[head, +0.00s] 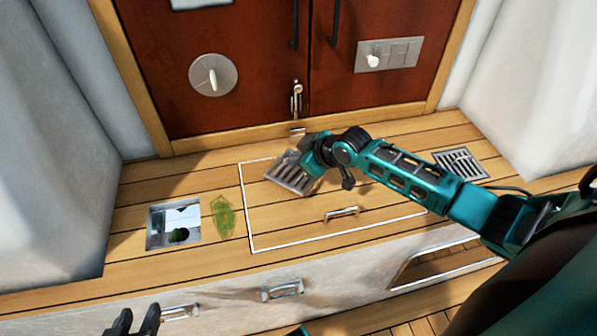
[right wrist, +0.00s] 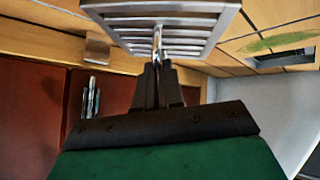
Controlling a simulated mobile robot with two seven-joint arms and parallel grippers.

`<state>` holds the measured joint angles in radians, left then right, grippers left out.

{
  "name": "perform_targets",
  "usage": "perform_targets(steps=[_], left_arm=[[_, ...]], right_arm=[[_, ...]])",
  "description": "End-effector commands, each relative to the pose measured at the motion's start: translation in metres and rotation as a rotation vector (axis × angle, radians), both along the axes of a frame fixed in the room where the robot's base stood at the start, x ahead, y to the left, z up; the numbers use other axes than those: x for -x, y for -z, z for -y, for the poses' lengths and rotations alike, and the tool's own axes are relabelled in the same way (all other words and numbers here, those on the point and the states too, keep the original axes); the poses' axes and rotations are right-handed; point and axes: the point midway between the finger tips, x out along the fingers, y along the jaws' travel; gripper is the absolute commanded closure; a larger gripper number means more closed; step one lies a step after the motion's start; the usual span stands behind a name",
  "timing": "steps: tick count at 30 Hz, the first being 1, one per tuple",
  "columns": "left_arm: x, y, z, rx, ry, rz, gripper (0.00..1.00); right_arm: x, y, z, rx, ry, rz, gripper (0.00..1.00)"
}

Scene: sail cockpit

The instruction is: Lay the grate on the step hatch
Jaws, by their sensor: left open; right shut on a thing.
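A grey slatted metal grate (head: 290,174) is held by my right gripper (head: 306,166) over the step hatch (head: 350,232), a wooden panel with a white outline and a small metal handle. In the right wrist view the gripper (right wrist: 157,65) is shut on the grate (right wrist: 165,25) at its near middle. In the head view the grate is above the hatch's upper left part; I cannot tell whether it touches the wood. My left gripper (head: 135,322) is open and empty at the bottom left, partly cut off by the frame edge.
A second grate (head: 460,163) is set in the step at right. Red doors (head: 230,50) stand behind. Drawer handles (head: 283,290) line the step's front.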

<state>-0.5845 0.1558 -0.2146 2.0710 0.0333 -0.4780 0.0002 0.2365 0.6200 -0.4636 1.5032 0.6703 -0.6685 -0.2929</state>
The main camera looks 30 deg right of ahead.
Motion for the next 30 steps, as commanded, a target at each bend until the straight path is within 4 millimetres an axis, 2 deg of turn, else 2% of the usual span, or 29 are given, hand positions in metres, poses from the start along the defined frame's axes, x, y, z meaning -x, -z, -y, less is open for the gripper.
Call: perform_targets(steps=[8,15,16,24,30], left_arm=[[0.002,0.018,0.000,0.001,0.000,-0.006,0.57],[0.005,0.019,0.001,0.004,-0.002,-0.014,0.57],[0.005,0.019,0.001,0.005,-0.003,-0.014,0.57],[0.005,0.019,0.002,0.010,-0.006,-0.013,0.57],[0.004,0.018,0.002,0.009,-0.005,-0.012,0.57]], right_arm=[[-0.001,0.038,0.000,-0.002,0.002,0.002,1.00],[0.000,0.041,0.000,-0.001,0.001,0.000,1.00],[0.001,0.042,0.000,0.000,0.000,-0.004,0.90],[0.001,0.041,0.000,0.000,0.000,-0.002,0.64],[0.000,0.041,0.000,0.000,0.001,-0.001,0.62]])
